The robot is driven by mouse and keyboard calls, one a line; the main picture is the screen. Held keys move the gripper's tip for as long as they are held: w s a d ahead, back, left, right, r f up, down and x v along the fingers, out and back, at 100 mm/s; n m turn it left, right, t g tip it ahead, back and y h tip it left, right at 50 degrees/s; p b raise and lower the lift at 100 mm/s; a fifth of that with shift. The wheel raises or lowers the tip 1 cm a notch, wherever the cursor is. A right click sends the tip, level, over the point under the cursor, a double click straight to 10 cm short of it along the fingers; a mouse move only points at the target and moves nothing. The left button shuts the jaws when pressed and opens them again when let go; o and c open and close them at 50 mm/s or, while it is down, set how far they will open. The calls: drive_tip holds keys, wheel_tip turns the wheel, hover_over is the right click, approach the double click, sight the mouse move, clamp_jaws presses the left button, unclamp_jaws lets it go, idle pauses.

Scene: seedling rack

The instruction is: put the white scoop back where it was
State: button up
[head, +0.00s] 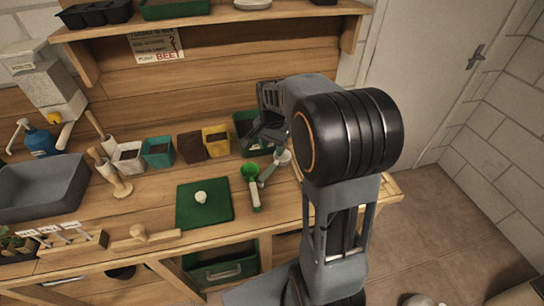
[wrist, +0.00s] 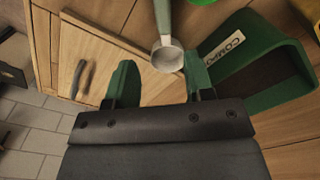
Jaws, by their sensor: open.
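The white scoop has a pale round bowl (wrist: 167,60) and a grey-green handle (wrist: 163,17) in the wrist view. In the head view its pale bowl (head: 284,157) shows beside my gripper, near the right end of the bench. My gripper (wrist: 160,62) is open, with its two green-padded fingers apart. The bowl appears between and beyond the fingertips, and I see no grip on it. In the head view my gripper (head: 266,138) is partly hidden by my own arm. Whether the scoop rests on the bench is not clear.
A green compost box (wrist: 262,93) stands right of the fingers in the wrist view. A green scoop (head: 252,180) lies on the bench (head: 150,205), right of a green mat (head: 205,215) bearing a small white lump. Several small pots, including a yellow one (head: 216,140), stand behind.

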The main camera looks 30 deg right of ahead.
drive_tip(key=s+a+r+n+t, duration=0.1)
drive_tip(key=s+a+r+n, duration=0.1)
drive_tip(key=s+a+n, duration=0.2)
drive_tip(key=s+a+r+n+t, duration=0.1)
drive_tip(key=s+a+n+t, duration=0.1)
drive_tip(key=s+a+n, duration=0.2)
drive_tip(key=s+n, duration=0.3)
drive_tip(key=s, duration=0.4)
drive_tip(key=shift+a+r+t, duration=0.25)
drive_tip(key=shift+r+t, duration=0.05)
drive_tip(key=shift+r, duration=0.1)
